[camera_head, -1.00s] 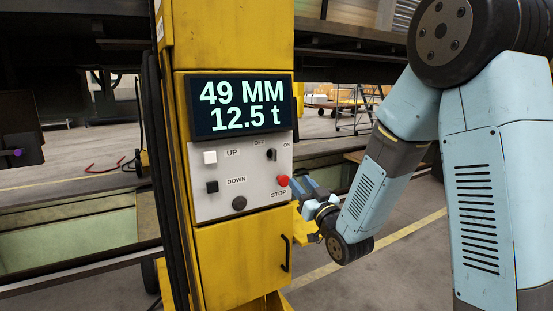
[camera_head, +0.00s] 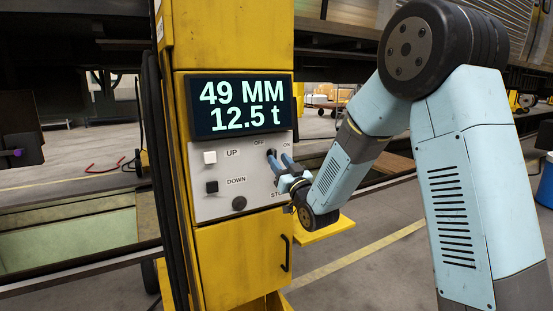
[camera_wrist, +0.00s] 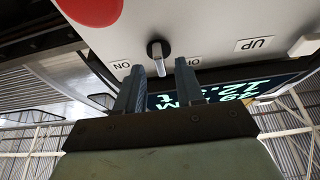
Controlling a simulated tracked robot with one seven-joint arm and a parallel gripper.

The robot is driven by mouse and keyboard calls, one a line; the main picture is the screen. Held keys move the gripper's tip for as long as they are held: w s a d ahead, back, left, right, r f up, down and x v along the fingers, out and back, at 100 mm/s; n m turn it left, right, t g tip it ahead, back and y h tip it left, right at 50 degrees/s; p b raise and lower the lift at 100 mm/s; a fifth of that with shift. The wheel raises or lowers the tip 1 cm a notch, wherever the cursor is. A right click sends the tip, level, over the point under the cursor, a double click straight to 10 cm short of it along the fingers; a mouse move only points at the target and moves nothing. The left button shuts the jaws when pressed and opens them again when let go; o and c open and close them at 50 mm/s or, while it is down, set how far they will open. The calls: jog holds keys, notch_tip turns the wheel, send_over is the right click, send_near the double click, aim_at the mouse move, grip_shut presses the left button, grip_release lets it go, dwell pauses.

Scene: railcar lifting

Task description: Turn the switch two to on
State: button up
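A rotary switch with a dark base and light grey lever (camera_wrist: 158,55) sits on the grey control panel (camera_head: 225,183), between the OFF and ON labels. No "two" label is readable on it. In the wrist view, which is turned over, its lever points down, between ON at left and OFF at right. My gripper (camera_head: 279,160) is at the panel's upper right, in front of the switch and largely hiding it in the head view. In the wrist view my gripper (camera_wrist: 160,70) is open, one finger on each side of the lever, with gaps visible.
A red stop button (camera_wrist: 92,8) is close by; my gripper hides it in the head view. The white UP button (camera_head: 210,157), black DOWN button (camera_head: 212,187) and a dark round knob (camera_head: 239,203) are further left. The display (camera_head: 240,106) reads 49 MM, 12.5 t.

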jog(key=shift+x, duration=1.25)
grip_shut()
